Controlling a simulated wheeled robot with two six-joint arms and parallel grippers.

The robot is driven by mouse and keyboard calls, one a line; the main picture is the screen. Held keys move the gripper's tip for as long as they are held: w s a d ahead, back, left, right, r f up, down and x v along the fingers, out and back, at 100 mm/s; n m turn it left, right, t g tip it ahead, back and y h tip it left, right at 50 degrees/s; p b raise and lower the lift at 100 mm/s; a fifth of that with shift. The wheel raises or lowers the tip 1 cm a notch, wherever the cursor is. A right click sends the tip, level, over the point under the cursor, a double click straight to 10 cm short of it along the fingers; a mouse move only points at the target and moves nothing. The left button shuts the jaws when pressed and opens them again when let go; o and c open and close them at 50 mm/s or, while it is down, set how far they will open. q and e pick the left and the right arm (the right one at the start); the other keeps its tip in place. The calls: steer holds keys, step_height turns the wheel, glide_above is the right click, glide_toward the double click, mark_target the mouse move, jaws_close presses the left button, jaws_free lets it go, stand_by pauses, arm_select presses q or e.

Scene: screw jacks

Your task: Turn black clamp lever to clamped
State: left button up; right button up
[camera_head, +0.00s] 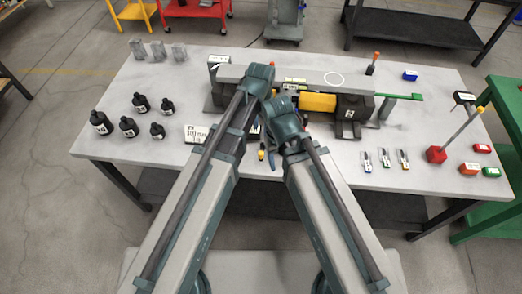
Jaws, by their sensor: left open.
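A long grey fixture (310,76) with black end blocks and a yellow body (317,102) lies across the back middle of the table. A black labelled part (348,127) juts from its right front. I cannot tell for sure which black part is the clamp lever, nor its position. My two arms reach over the front of the table and hide the fixture's left front. My left gripper (268,143) is small and mostly hidden between the arms, just in front of the fixture; it is open. My right gripper is hidden behind its own arm.
Several black bottles (128,127) stand at the left and grey blocks (158,51) at the back left. A green handle (405,96) sticks out right of the fixture. A red base with a rod (437,154) stands at the right. Small tools (385,160) lie near the front edge.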

mark_target(261, 153)
arm_select(q)
step_height(261, 153, down, 14)
steer(key=b, duration=1.3)
steer(key=shift+r+b, duration=0.1)
steer(key=shift+b, duration=0.2)
jaws_close()
stand_by(0.6)
